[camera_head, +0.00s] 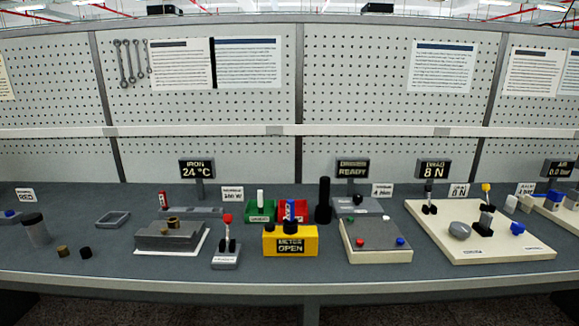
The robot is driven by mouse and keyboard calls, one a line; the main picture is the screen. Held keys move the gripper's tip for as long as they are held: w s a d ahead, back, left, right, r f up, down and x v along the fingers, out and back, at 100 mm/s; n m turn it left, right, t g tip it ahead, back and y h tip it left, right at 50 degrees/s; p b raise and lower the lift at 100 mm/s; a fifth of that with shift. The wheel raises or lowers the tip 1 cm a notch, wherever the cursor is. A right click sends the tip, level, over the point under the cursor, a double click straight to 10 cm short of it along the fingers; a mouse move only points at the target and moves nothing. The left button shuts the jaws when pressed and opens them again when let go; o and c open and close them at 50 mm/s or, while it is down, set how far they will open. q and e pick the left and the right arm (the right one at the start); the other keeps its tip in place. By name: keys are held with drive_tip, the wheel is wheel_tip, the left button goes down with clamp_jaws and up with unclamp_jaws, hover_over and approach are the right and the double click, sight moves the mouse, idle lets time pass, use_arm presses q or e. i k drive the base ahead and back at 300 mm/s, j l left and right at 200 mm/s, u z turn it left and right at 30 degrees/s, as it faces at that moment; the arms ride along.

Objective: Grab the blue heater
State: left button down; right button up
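A small upright blue cylinder (289,209) with a pale band stands at the red bin (302,206), just behind the yellow meter box (279,242) that reads OPEN. It looks like the blue heater, but it is too small to be sure. The meter box hides its lower end. A white cylinder (260,198) stands at the green bin (262,213) to its left. A small red cylinder (163,199) stands further left by the iron display (197,168). Neither of my grippers is in view.
A tall black cylinder (323,200) stands right of the red bin. A red-knobbed lever (227,235) is left of the meter. A cream board (376,250) with coloured buttons and a larger cream board (475,252) lie right. The bench front edge is mostly clear.

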sight(291, 201)
drive_tip(key=i+j+z, duration=0.4)
drive_tip(key=j+z, duration=0.15)
drive_tip(key=i+j+z, duration=0.15)
drive_tip(key=j+z, duration=0.15)
drive_tip(key=i+j+z, duration=0.15)
drive_tip(key=j+z, duration=0.15)
drive_tip(key=j, duration=0.15)
